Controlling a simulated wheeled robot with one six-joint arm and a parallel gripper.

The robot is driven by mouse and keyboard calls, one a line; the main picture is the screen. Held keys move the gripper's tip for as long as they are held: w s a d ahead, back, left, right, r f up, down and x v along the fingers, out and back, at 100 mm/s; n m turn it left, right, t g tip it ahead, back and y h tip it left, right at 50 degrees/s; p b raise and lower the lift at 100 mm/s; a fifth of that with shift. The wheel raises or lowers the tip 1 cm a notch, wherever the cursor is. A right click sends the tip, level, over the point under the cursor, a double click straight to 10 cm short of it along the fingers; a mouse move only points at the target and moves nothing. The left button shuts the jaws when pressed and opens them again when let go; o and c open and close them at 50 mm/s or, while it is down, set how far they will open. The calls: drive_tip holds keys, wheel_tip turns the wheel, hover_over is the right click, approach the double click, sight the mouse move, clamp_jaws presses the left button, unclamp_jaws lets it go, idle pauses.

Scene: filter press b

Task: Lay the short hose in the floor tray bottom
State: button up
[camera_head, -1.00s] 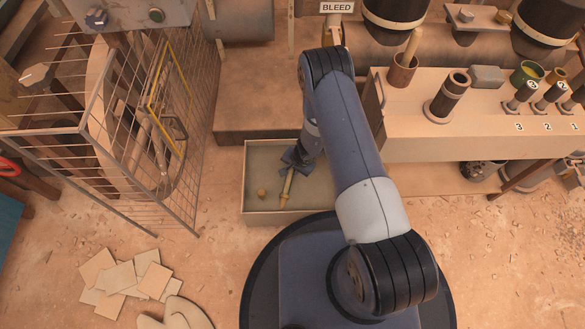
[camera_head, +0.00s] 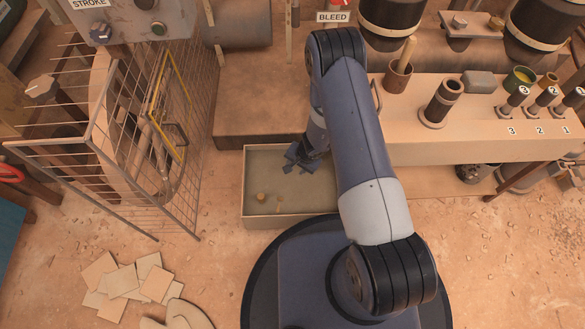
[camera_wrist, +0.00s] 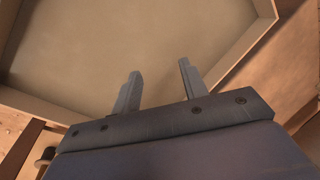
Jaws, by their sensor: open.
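The floor tray (camera_head: 244,200) is a shallow tan box on the floor, left of my arm. My gripper (camera_head: 296,160) is over its right half, open and empty. In the wrist view my gripper's two fingers (camera_wrist: 158,80) stand apart, with bare tray bottom (camera_wrist: 150,40) beyond them.
A wire cage (camera_head: 150,150) with a yellow frame stands left of the tray. A bench (camera_head: 470,140) with cups and numbered cylinders is at the right. Loose tiles (camera_head: 125,280) lie on the floor at the lower left.

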drive_tip(key=p+v, duration=0.1)
drive_tip(key=v, duration=0.3)
drive_tip(key=shift+d+r, duration=0.1)
drive_tip(key=shift+r, duration=0.3)
drive_tip(key=shift+o, duration=0.2)
